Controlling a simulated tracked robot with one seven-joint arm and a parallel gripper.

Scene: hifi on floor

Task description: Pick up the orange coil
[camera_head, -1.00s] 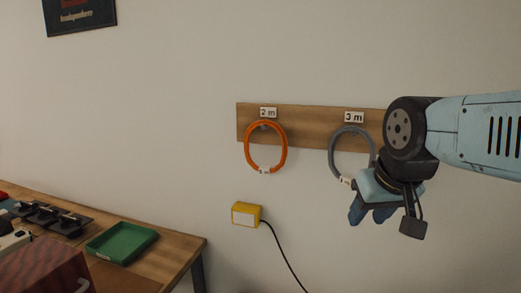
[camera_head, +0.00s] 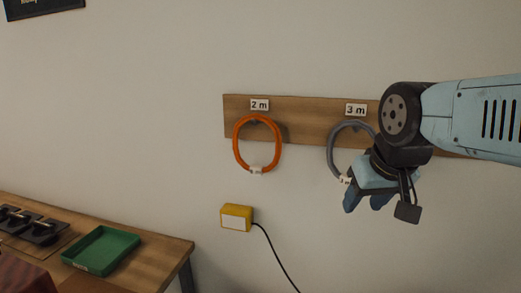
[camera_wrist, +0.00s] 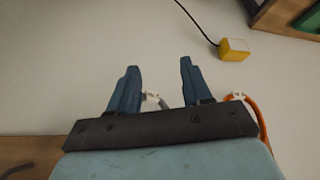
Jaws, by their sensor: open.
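The orange coil (camera_head: 236,146) hangs from a wooden wall board under the "2 m" label in the head view. Part of it also shows at the right of the wrist view (camera_wrist: 257,112), beside my gripper, with a small white tag. My gripper (camera_head: 367,204) is to the right of the orange coil, in front of the lower part of a grey coil. In the wrist view my gripper (camera_wrist: 158,75) has its two blue fingers apart, with nothing clearly held between them. A bit of the grey coil and its white tag show behind the fingers.
The grey coil (camera_head: 332,150) hangs under the "3 m" label on the wooden board (camera_head: 300,122). A yellow box (camera_head: 236,217) with a black cable is on the wall below the orange coil. A table with a green tray (camera_head: 101,249) stands at the lower left.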

